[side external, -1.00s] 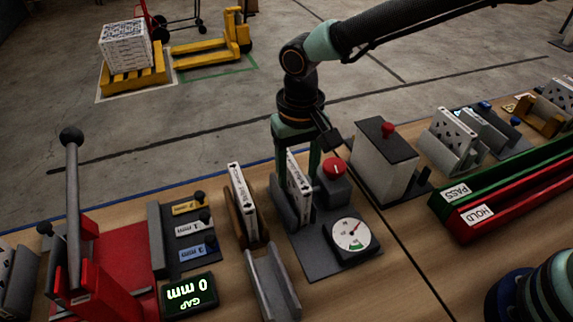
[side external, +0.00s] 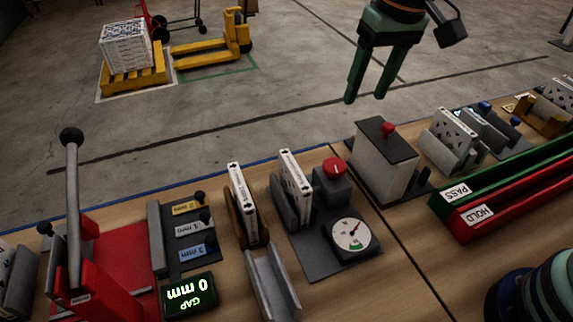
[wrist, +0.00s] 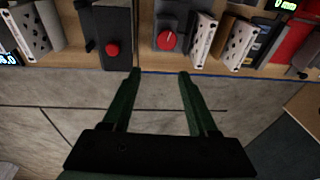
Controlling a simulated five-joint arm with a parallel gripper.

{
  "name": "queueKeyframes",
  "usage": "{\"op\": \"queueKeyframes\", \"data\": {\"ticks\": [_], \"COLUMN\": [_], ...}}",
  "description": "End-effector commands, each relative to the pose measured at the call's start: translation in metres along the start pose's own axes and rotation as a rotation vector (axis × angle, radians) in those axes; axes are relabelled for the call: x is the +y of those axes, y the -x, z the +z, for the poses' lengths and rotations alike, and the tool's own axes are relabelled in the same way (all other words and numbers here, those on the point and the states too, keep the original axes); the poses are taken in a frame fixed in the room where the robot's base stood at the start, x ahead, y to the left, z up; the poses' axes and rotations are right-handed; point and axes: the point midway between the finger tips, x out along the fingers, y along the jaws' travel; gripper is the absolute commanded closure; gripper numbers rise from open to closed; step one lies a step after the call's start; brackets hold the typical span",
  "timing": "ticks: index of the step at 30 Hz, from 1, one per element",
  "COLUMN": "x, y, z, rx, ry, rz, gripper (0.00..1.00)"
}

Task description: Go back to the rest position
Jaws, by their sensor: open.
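My gripper (side external: 368,98) is raised high above the far side of the bench in the side external view. Its two green fingers point down, apart, with nothing between them. In the wrist view my gripper (wrist: 160,76) is also open and empty, with bare floor between the fingers. A white boxed filter (side external: 296,176) stands upright in the grey holder of the gauge station, clear of my gripper. It also shows in the wrist view (wrist: 203,38). A second boxed filter (side external: 243,190) stands in a brown holder to its left.
A grey box with a red button (side external: 385,155) stands on the bench below my gripper. The gauge (side external: 352,233), red lever press (side external: 75,220), and green PASS and red HOLD (side external: 490,213) trays are around it. The floor beyond the bench is clear near my gripper.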

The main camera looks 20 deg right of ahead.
Motion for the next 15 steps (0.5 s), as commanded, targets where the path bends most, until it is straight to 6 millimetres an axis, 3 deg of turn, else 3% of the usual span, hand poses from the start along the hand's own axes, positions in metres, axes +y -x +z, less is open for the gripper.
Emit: {"op": "queueKeyframes", "data": {"ticks": [1, 6, 15], "x": [0.020, 0.075, 0.147], "y": [0.010, 0.029, 0.035], "z": [0.004, 0.022, 0.067], "rx": [0.033, 0.130, 0.287], "ry": [-0.008, -0.004, 0.008], "rz": [-0.006, -0.008, 0.037], "gripper": [0.41, 0.41, 0.41]}}
